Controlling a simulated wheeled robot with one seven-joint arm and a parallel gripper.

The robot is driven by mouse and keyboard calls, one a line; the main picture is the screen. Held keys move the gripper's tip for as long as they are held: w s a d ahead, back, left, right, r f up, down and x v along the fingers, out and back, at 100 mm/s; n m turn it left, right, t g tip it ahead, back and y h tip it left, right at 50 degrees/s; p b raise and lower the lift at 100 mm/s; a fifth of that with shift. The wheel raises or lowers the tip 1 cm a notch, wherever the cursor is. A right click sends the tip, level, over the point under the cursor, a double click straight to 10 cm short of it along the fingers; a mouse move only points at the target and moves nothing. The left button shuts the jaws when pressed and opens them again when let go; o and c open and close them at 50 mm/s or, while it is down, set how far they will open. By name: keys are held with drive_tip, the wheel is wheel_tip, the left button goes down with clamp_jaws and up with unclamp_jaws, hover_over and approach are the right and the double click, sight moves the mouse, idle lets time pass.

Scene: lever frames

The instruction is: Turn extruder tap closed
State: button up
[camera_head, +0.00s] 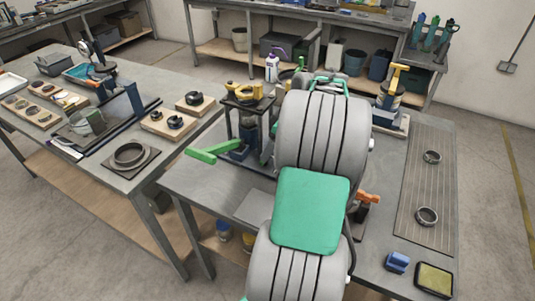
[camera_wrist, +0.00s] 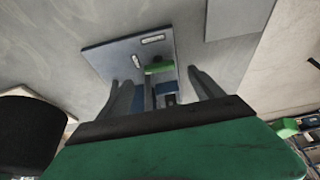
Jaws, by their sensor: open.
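In the wrist view my gripper (camera_wrist: 163,76) is open, with its two dark fingers apart. Between and just beyond the fingertips I see a short green bar (camera_wrist: 158,68) and a blue part (camera_wrist: 170,87) on a grey plate (camera_wrist: 108,55) with two pale slots. I cannot tell if the fingers touch them. In the head view a green lever (camera_head: 213,152) sticks out to the left beside a dark frame on the middle table. An orange handle (camera_head: 369,198) shows right of my arm. Which of these is the extruder tap is not clear. My arm hides my gripper in the head view.
A frame with yellow handles (camera_head: 243,92) and a yellow-topped fixture (camera_head: 396,78) stand behind my arm. A grooved board (camera_head: 428,180) with two rings lies right. A blue block (camera_head: 397,262) and a yellow-topped tray (camera_head: 434,279) lie at the front right. The left table (camera_head: 133,177) holds several items.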

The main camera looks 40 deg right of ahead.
sight(267, 165)
drive_tip(key=x, duration=0.5)
drive_tip(key=shift+f, duration=0.2)
drive_tip(key=c, duration=1.4)
